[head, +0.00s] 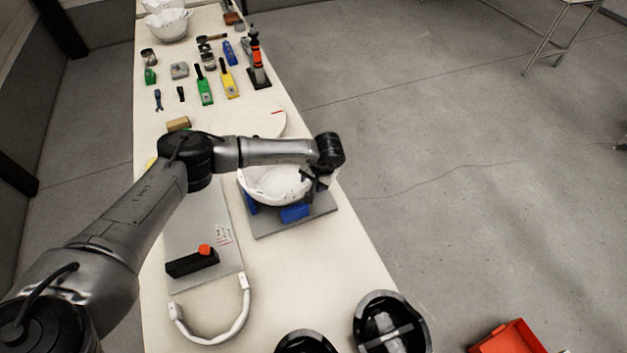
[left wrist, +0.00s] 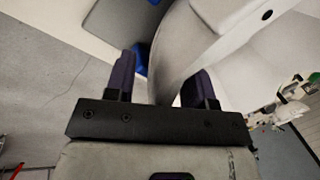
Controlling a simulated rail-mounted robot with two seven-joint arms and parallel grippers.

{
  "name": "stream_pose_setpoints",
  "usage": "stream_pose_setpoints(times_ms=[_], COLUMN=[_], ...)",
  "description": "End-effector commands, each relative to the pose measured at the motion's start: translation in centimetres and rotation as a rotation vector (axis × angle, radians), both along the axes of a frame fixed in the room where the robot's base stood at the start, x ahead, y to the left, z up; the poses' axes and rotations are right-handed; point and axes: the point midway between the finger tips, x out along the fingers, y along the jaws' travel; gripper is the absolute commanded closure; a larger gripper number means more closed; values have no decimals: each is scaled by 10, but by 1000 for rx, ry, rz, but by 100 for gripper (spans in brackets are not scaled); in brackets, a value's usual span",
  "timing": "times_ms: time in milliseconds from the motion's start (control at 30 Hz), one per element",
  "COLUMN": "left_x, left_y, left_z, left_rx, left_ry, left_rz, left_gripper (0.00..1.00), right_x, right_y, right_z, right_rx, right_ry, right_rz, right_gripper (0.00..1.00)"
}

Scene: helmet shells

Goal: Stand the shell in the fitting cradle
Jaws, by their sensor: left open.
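The white helmet shell (head: 272,184) rests, bowl side up, in the fitting cradle, a grey base plate (head: 312,220) with blue blocks (head: 295,213). My left gripper (head: 312,178) is at the right end of the shell. In the left wrist view the open fingers (left wrist: 160,85) stand on either side of the shell's rim (left wrist: 178,55), with a visible gap to the left finger. Whether the right finger touches the shell is unclear. My left forearm hides part of the area behind the shell. My right gripper is not in view.
A grey board (head: 205,240) with a black, red-knobbed tool (head: 192,262) lies left of the cradle. A white band (head: 215,335) and dark helmets (head: 390,325) are at the front. Several tools and white bowl-like shells (head: 168,25) stand at the back. The table's right edge is close to the cradle.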

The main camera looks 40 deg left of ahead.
Motion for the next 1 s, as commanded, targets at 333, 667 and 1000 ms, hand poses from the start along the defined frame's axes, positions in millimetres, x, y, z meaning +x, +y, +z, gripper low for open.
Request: stream_pose_setpoints(times_ms=[333, 667, 1000], left_x=[2, 6, 7], left_y=[-7, -23, -34], left_z=[26, 89, 127], left_rx=[-2, 0, 0], left_ry=[-2, -3, 0], left_rz=[-1, -1, 0], left_gripper=[50, 50, 50], right_x=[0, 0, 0], right_y=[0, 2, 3], right_z=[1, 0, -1], right_rx=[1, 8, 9], right_ry=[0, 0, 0], right_rz=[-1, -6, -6], right_gripper=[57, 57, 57])
